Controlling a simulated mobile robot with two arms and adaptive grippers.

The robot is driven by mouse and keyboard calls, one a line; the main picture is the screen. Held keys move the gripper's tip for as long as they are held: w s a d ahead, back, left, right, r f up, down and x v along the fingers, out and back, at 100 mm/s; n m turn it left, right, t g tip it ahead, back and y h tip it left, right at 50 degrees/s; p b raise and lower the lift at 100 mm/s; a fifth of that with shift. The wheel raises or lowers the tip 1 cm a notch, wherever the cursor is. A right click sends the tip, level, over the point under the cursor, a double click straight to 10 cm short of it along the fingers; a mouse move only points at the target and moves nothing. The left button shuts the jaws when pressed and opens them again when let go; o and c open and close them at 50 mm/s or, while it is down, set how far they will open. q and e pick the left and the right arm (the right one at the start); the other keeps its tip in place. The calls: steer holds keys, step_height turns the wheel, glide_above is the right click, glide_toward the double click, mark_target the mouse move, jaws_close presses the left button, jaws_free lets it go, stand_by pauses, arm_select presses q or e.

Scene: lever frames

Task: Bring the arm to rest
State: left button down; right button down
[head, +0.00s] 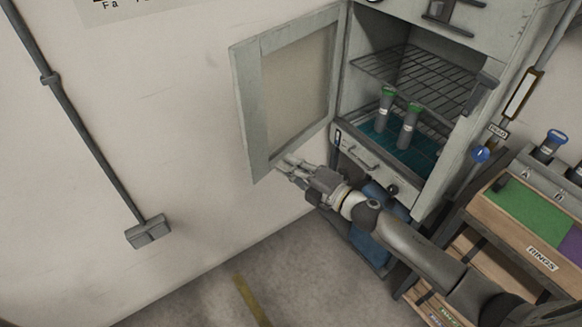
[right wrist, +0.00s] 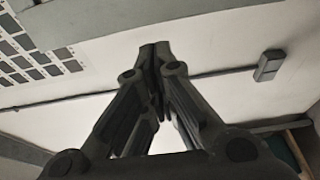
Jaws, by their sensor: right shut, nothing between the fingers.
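My right gripper (head: 288,168) is in front of the lower edge of the open cabinet door (head: 260,110) in the head view; I cannot tell whether it touches the door. In the right wrist view the two fingers of the right gripper (right wrist: 154,55) meet at the tips, with nothing held between them. My right arm (head: 410,245) reaches in from the lower right. My left gripper does not show.
The grey cabinet (head: 455,165) stands open, with a wire shelf (head: 420,75) and two green-capped tubes (head: 385,110) inside. A wooden ring stand (head: 530,245) is at the right. A box on a pipe (head: 148,231) is on the left wall.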

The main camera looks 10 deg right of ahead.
steer(key=s+d+f+m+g+h, duration=0.1)
steer(key=s+d+f+m+h, duration=0.25)
steer(key=f, duration=0.75)
steer(key=s+d+f+m+g+h, duration=0.2)
steer(key=s+d+f+m, duration=0.25)
steer(key=f, duration=0.65)
steer(key=s+d+f+m+g+h, duration=0.1)
steer(key=s+d+f+m+h, duration=0.3)
steer(key=f, duration=0.7)
steer(key=s+f+m+g, duration=0.5)
steer(key=s+f+m, duration=0.2)
steer(key=s+f, duration=1)
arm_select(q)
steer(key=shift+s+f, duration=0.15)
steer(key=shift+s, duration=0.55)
arm_select(e)
steer(key=s+a+f+m+g, duration=0.1)
steer(key=s+f+g, duration=0.1)
steer(key=s, duration=0.9)
steer(key=s+a+f+m+g, duration=0.1)
steer(key=s+f+m+g, duration=0.1)
steer(key=s, duration=0.9)
steer(key=shift+a+m+g+h, duration=0.15)
steer(key=shift+m+g+h, duration=0.15)
steer(key=shift+g+h, duration=0.15)
